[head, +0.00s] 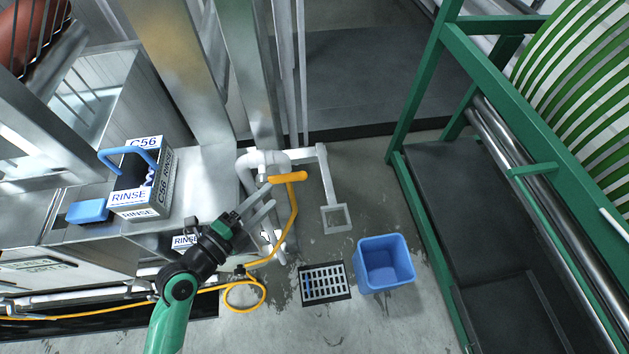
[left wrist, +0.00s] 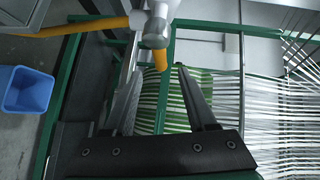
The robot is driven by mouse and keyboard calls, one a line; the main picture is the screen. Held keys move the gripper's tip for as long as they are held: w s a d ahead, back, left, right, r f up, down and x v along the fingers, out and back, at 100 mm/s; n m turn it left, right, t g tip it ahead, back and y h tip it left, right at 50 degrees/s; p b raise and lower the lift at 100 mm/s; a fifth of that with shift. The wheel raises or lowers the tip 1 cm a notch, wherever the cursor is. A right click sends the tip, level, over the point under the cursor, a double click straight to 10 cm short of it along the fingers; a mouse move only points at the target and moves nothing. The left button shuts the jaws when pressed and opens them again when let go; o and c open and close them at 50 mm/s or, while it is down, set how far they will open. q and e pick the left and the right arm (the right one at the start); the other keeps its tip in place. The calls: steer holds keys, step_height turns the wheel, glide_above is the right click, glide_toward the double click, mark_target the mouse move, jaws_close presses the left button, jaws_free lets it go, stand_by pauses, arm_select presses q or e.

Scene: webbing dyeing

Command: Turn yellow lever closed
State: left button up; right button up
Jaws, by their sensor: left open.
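The yellow lever (head: 288,177) sits on a white pipe fitting (head: 262,163) at the centre of the head view, lying roughly level across the picture. My left gripper (head: 267,197) is open and empty, its fingertips just below and left of the lever. In the left wrist view a metal fitting (left wrist: 155,32) and a short yellow piece (left wrist: 160,58) show just beyond the spread fingertips (left wrist: 160,72), roughly between them. I cannot tell whether a finger touches the lever. My right gripper is not in view.
A yellow hose (head: 292,215) runs from near the lever down to a coil on the floor. A blue bin (head: 385,262) and a floor grate (head: 325,284) lie to the lower right. A RINSE box (head: 142,185) stands on the metal counter at left. A green frame (head: 412,95) stands at right.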

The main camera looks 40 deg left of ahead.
mark_target(285, 178)
arm_select(q)
steer(key=w+f+p, duration=0.1)
steer(key=w, duration=1)
steer(key=shift+w+a+f, duration=0.3)
steer(key=shift+w, duration=0.05)
jaws_close()
stand_by(1.0)
